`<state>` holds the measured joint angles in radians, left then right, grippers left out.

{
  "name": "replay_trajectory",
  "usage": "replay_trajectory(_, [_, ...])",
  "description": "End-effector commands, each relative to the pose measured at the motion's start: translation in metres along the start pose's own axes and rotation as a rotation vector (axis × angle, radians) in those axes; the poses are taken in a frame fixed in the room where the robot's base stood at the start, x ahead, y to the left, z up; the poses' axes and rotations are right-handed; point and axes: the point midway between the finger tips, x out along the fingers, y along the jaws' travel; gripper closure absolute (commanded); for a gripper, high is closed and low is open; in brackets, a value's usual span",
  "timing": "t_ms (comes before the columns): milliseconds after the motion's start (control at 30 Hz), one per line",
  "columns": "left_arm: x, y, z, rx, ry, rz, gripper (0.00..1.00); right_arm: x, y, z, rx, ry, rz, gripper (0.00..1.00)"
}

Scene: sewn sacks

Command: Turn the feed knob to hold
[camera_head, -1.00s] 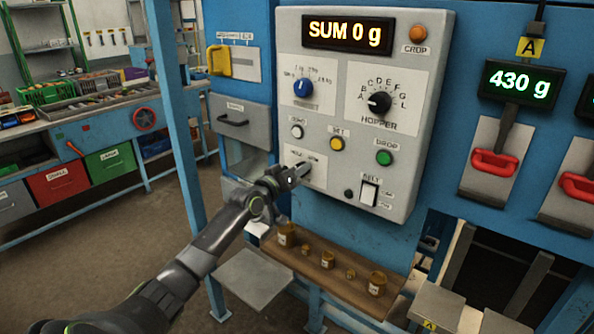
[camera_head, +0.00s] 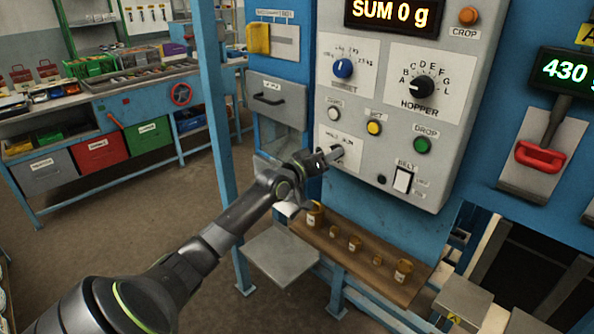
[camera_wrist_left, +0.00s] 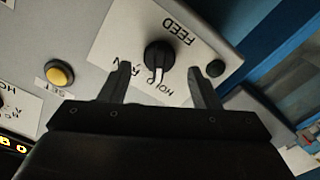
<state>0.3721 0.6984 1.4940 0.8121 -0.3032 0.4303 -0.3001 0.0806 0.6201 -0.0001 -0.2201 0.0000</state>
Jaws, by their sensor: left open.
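The feed knob (camera_wrist_left: 159,57) is black and round with a white pointer line, under the upside-down FEED lettering in the left wrist view. Its pointer is aimed down the picture, toward the HOLD and RUN lettering; I cannot tell exactly which word it marks. My left gripper (camera_wrist_left: 158,72) is open, with one finger on each side of the knob in that view and gaps between. I cannot tell how deep the fingers reach. In the head view my left gripper (camera_head: 332,156) is at the panel's lower left, hiding the knob. My right gripper is not in view.
The grey control panel (camera_head: 450,115) carries the hopper knob (camera_head: 421,87), a blue knob (camera_head: 343,68), a yellow button (camera_head: 374,128), a green button (camera_head: 422,145) and the belt switch (camera_head: 402,180). A wooden shelf (camera_head: 335,262) with several small jars is below. A blue post (camera_head: 213,120) stands left.

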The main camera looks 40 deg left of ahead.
Motion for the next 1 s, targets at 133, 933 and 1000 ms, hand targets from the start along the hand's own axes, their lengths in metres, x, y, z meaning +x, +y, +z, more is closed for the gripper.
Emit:
replay_trajectory(133, [-0.029, -0.001, 0.000, 0.004, -0.003, -0.002, 0.44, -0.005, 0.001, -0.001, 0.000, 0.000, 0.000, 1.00])
replay_trajectory(933, [-0.131, 0.001, -0.003, 0.000, 0.002, -0.003, 0.44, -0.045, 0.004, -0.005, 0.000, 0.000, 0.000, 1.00])
replay_trajectory(1000, [-0.135, 0.000, -0.003, 0.000, 0.003, -0.004, 0.44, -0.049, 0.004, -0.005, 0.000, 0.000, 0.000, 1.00])
